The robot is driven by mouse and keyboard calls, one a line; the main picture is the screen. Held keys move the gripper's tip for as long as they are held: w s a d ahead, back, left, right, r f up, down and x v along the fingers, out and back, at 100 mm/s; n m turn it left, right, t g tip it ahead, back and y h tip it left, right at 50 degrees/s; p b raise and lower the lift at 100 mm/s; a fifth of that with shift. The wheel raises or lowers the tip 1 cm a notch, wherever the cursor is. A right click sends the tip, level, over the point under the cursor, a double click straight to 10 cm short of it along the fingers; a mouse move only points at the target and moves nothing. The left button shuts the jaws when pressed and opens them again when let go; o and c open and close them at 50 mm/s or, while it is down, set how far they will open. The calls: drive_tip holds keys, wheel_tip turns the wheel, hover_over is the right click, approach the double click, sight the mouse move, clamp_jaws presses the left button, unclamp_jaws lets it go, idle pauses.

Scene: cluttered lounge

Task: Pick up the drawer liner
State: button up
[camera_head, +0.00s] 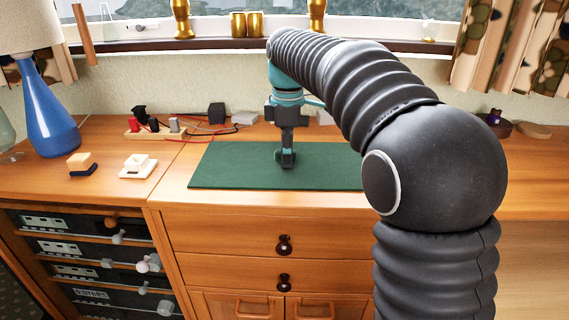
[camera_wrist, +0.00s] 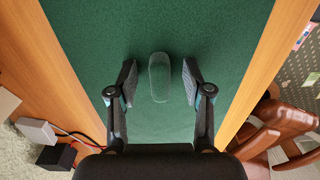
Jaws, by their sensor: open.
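The drawer liner looks to be the dark green mat (camera_head: 225,165) lying flat on the wooden cabinet top. In the wrist view the green mat (camera_wrist: 90,30) fills the middle, with wood on both sides. A small grey-green oblong piece with rounded ends (camera_wrist: 159,78) stands out on it; I cannot tell whether it is part of the mat. My gripper (camera_head: 286,160) points down over the mat, and the wrist view shows it (camera_wrist: 158,82) open, one finger on each side of the oblong piece, with gaps. My arm hides the mat's right end in the head view.
A power strip (camera_head: 155,132) with plugs and red cables lies behind the mat. A blue lamp (camera_head: 48,110), a small yellow-topped block (camera_head: 82,163) and a white device (camera_head: 138,166) stand at left. Gold vases (camera_head: 246,24) line the window sill. A brown chair (camera_wrist: 280,120) shows in the wrist view.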

drive_tip(key=shift+c, duration=0.2)
clamp_jaws()
drive_tip(key=shift+r, duration=0.1)
